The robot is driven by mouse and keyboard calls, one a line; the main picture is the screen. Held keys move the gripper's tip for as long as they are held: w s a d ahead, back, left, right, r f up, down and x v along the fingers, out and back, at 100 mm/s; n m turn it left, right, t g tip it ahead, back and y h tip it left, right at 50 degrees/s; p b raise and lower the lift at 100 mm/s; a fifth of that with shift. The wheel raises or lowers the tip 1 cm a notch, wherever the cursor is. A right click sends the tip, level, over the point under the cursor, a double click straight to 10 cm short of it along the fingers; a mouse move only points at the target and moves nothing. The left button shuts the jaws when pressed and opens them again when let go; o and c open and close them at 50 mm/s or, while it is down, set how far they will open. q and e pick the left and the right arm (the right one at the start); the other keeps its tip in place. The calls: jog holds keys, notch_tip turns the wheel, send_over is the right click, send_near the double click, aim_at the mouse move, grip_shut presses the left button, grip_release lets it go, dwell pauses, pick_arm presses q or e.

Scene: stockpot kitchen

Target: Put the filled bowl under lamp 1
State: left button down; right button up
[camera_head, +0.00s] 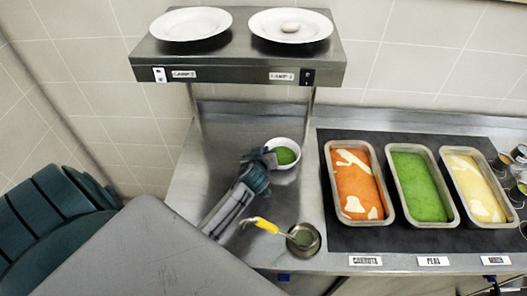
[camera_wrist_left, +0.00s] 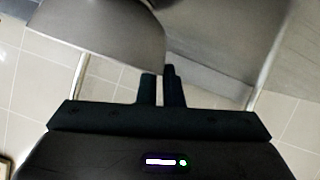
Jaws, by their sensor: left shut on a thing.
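A white bowl (camera_head: 287,165) filled with green food shows in the head view below the front of the lamp shelf (camera_head: 240,62), nearer its right post. My left gripper (camera_head: 268,158) is shut on the bowl's left rim. In the left wrist view the bowl (camera_wrist_left: 105,40) is a large shaded curve beside the closed fingers (camera_wrist_left: 160,88). I cannot tell whether the bowl touches the counter. The lamp 1 label (camera_head: 184,74) is on the shelf's left part and the lamp 2 label (camera_head: 281,76) on its right. A dark part at the lower right edge may be my right gripper (camera_head: 492,289).
A ladle with a yellow handle (camera_head: 265,225) rests in a small metal pot (camera_head: 303,238). Pans of carrots (camera_head: 358,185), peas (camera_head: 418,188) and yellow mash (camera_head: 474,190) stand on a dark mat. The counter left of the bowl, under the shelf (camera_head: 222,135), is clear.

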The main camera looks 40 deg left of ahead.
pick_arm(q)
jog(key=c, duration=1.6)
grip_release()
pick_arm(e)
jog(key=shift+s+d, duration=0.1)
jog(key=shift+d, duration=0.45)
pick_arm(q)
jog(key=shift+s+r, duration=0.1)
